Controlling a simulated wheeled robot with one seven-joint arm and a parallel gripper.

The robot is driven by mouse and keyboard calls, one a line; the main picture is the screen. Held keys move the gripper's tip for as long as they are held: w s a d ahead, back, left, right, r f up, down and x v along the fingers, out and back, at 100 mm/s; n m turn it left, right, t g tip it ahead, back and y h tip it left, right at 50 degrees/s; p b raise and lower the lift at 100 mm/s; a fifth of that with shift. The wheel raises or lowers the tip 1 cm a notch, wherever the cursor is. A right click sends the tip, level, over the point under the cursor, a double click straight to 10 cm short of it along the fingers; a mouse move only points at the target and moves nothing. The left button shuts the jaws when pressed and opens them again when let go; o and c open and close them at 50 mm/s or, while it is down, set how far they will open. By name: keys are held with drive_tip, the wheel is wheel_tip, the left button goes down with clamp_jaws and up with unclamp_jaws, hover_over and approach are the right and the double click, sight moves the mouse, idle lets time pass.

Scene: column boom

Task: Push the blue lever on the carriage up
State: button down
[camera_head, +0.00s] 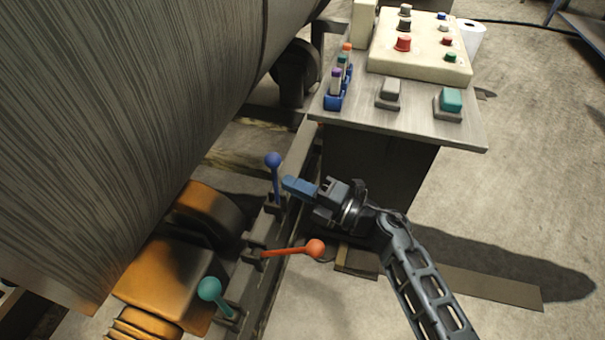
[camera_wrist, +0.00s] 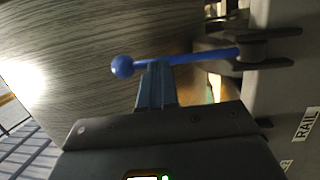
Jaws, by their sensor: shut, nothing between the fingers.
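The blue lever (camera_head: 275,178) stands roughly upright on the carriage rail, with a round blue knob (camera_head: 273,160) at its top. In the wrist view the blue lever (camera_wrist: 200,59) runs from its dark pivot bracket to its knob at the left. My gripper (camera_head: 288,184) is shut and empty, with its blue fingertips close to the lever's right side. In the wrist view my gripper (camera_wrist: 156,68) has its tips at the lever's rod near the knob. I cannot tell whether they touch it.
An orange lever (camera_head: 295,248) sticks out rightward below, and a teal lever (camera_head: 217,296) stands nearer. A large grey cylinder (camera_head: 120,110) fills the left. A table (camera_head: 400,121) with a button box (camera_head: 420,55) stands at the upper right. The floor at the right is open.

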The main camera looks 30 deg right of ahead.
drive_tip(key=shift+w+a+r+p, duration=0.3)
drive_tip(key=shift+w+a+p, duration=0.2)
drive_tip(key=shift+p, duration=0.25)
drive_tip(key=shift+w+a+r, duration=0.15)
drive_tip(key=shift+a, duration=0.05)
